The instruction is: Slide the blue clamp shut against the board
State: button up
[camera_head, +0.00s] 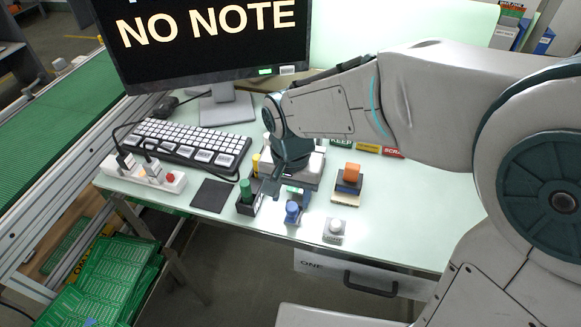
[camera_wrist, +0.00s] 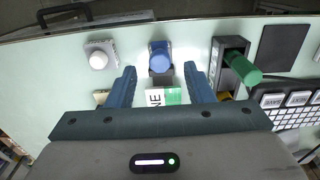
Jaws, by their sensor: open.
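The blue clamp (camera_head: 292,212) stands near the front edge of the table, below my gripper in the head view. My gripper (camera_wrist: 160,72) is open, with one blue finger on each side and nothing held. In the head view my gripper (camera_head: 288,193) points down over the clamp area. A green and white labelled piece (camera_wrist: 168,97), perhaps the board, shows between the fingers, partly hidden by my gripper.
A green cylinder (camera_head: 246,188) in a dark holder stands left of the clamp. A keyboard (camera_head: 185,145) and dark pad (camera_head: 211,195) lie left. The table's right front is clear.

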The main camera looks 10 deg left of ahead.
aim_at(291, 208)
notch_tip(291, 208, up, 10)
jog(key=shift+r, duration=0.15)
dwell(0.5)
jog(key=s+d+f+t+p, duration=0.1)
jog(key=s+d, duration=0.1)
jog(key=d, duration=0.9)
jog(key=s+d+f+t+p, duration=0.1)
jog(key=s+d+f, duration=0.1)
jog(key=d, duration=1)
jog(key=shift+n+t, duration=0.3)
jog(key=shift+t, duration=0.1)
